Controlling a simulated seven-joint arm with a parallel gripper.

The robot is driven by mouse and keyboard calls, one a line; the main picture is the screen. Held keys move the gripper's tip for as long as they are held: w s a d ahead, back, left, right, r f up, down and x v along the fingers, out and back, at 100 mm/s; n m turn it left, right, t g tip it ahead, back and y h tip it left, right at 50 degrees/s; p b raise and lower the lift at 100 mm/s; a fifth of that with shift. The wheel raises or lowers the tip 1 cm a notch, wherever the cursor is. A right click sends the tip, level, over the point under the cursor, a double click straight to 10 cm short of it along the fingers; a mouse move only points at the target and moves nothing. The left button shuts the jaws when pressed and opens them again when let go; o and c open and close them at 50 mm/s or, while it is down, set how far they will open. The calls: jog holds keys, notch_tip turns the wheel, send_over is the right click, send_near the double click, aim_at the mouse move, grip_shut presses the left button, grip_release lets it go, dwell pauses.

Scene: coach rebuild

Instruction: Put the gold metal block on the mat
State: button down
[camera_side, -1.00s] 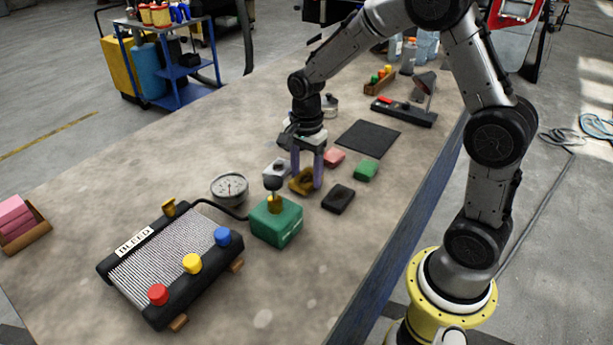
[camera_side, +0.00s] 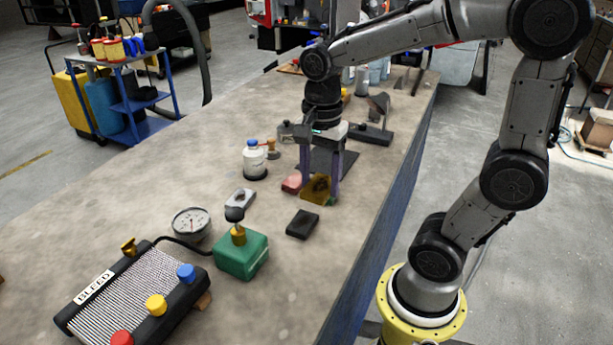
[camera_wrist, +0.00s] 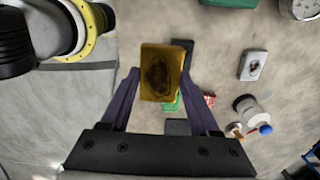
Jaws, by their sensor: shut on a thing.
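The gold metal block (camera_side: 317,188) is between the two fingers of my gripper (camera_side: 321,194), which is shut on it. In the wrist view the block (camera_wrist: 160,72) fills the gap between the fingertips (camera_wrist: 160,78) and appears raised above the bench. The dark mat (camera_side: 348,160) lies flat on the bench behind the gripper in the side view, partly hidden by the fingers. In the wrist view a dark patch (camera_wrist: 178,127) near the gripper body looks like part of the mat.
A red block (camera_side: 291,183) lies left of the held block; a green block (camera_wrist: 172,104) shows beneath it. A black block (camera_side: 302,224), silver block (camera_side: 240,198) and white bottle (camera_side: 254,160) stand nearby. A dark stand (camera_side: 372,133) is beyond the mat.

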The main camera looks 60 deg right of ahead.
jog(key=shift+s+r, duration=0.15)
jog(key=shift+s, duration=0.05)
jog(key=shift+r+n, duration=0.1)
jog(key=shift+n, duration=0.4)
jog(key=shift+w+d+r+n, duration=0.45)
jog(key=shift+w+d+n, duration=0.2)
jog(key=shift+w+n, duration=0.25)
jog(key=s+d+m, duration=0.1)
jog(key=d+m, duration=0.1)
jog(key=d, duration=1.6)
send_over(328, 160)
jog(key=f, duration=0.6)
jog(key=s+f, duration=0.1)
jog(key=f, duration=0.2)
jog(key=shift+a, duration=0.3)
jog(key=shift+w+d+f, duration=0.35)
jog(key=shift+w+f, duration=0.05)
jog(key=shift+f, duration=0.2)
jog(key=shift+w+d+f, duration=0.1)
jog(key=shift+f, duration=1.5)
